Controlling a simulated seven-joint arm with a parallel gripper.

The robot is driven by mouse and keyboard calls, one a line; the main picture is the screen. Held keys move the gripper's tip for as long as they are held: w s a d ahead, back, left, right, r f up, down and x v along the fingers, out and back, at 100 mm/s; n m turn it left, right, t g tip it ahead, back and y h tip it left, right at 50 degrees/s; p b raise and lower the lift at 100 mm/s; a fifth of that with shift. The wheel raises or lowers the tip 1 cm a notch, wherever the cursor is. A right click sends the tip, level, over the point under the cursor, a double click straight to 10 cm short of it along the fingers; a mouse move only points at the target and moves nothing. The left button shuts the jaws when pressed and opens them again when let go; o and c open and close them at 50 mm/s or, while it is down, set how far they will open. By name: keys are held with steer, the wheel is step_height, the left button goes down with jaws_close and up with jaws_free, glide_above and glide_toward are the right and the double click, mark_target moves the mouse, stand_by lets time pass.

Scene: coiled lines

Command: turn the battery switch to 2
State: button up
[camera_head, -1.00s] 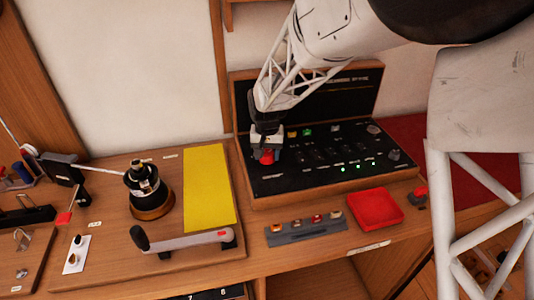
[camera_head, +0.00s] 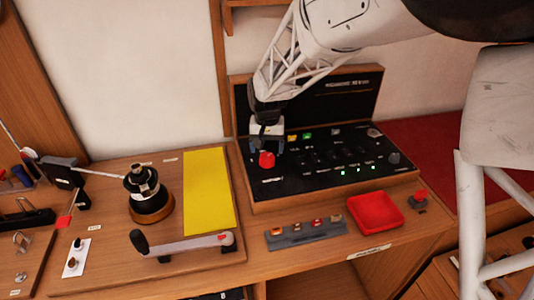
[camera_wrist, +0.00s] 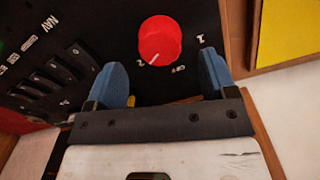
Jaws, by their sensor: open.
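The red battery switch knob (camera_head: 267,160) is at the left end of the black switch panel. It shows whole in the wrist view (camera_wrist: 160,41), with a white pointer mark at its lower-left edge, toward a small label that looks like 2. The label 1 is to its right and OFF is below it. My gripper (camera_head: 266,144) is just above and behind the knob. Its blue fingers (camera_wrist: 160,62) are open and empty, one to each side of the knob in the wrist view, with visible space between them and it.
The black panel (camera_head: 320,180) carries rows of small switches and lit green lights. In front are a grey strip of coloured buttons (camera_head: 305,235) and a red tray (camera_head: 375,212). To the left are a yellow sheet (camera_head: 208,190), a black winch (camera_head: 148,195) and its crank handle (camera_head: 185,245).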

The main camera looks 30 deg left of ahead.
mark_target(270, 157)
steer(key=shift+r, duration=1.7)
steer(key=shift+w+d+r, duration=0.1)
steer(key=shift+d+r, duration=0.1)
steer(key=shift+d, duration=0.2)
steer(key=s+d+r+m, duration=0.1)
steer(key=d+r, duration=0.3)
steer(key=d, duration=0.7)
steer(key=s+d+r+m+t, duration=0.1)
steer(key=d+r, duration=0.2)
steer(key=d, duration=0.7)
steer(key=s+d+r+m, duration=0.1)
steer(key=d+r, duration=0.3)
steer(key=d, duration=0.7)
steer(key=s+d+f+m+t, duration=0.1)
steer(key=s+d+m, duration=0.2)
steer(key=s+d, duration=1.8)
steer(key=shift+d+f+t, duration=0.15)
steer(key=shift+d+t, duration=0.15)
steer(key=shift+d, duration=0.65)
